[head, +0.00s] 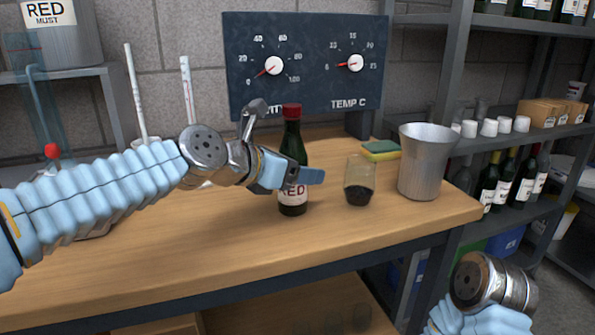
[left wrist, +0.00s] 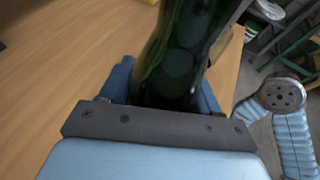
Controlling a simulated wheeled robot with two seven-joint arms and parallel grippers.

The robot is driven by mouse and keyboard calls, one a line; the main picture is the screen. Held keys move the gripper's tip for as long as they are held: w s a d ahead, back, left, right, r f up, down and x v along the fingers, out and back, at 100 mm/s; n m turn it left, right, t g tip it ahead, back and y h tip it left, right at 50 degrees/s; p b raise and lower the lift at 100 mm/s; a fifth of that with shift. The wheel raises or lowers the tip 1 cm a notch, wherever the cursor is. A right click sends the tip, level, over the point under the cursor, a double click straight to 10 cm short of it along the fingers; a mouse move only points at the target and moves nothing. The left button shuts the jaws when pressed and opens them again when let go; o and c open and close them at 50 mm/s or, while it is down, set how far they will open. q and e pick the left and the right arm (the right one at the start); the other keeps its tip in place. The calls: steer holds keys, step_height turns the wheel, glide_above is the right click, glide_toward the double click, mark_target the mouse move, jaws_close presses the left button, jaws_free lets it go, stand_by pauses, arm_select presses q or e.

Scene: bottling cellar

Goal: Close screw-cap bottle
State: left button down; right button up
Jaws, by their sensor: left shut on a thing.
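The dark green bottle (head: 292,143) stands upright on the wooden workbench (head: 180,255), with a red cap (head: 291,111) at the top of its neck. Whether the cap is tight cannot be told. My left gripper (head: 298,178) is shut on the bottle's body, coming from the left, and partly covers its label. In the left wrist view the green glass (left wrist: 178,55) sits between the blue fingers; its top is out of frame. My right arm shows at the lower right, but its gripper is not in view.
A glass with dark liquid (head: 359,183) stands close right of the bottle, then a metal bucket (head: 424,165) near the bench's right end. A sponge (head: 381,149) lies behind. A gauge panel (head: 305,65) stands at the back. The front of the bench is clear.

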arm_select(q)
steer(key=shift+c, duration=1.2)
jaws_free()
steer(key=shift+f, duration=0.1)
steer(key=shift+a+r, duration=0.15)
steer(key=shift+r, duration=0.05)
steer(key=v, duration=1.1)
steer(key=shift+s+a+r, duration=0.15)
steer(key=shift+s+a, duration=0.05)
steer(key=shift+s, duration=0.1)
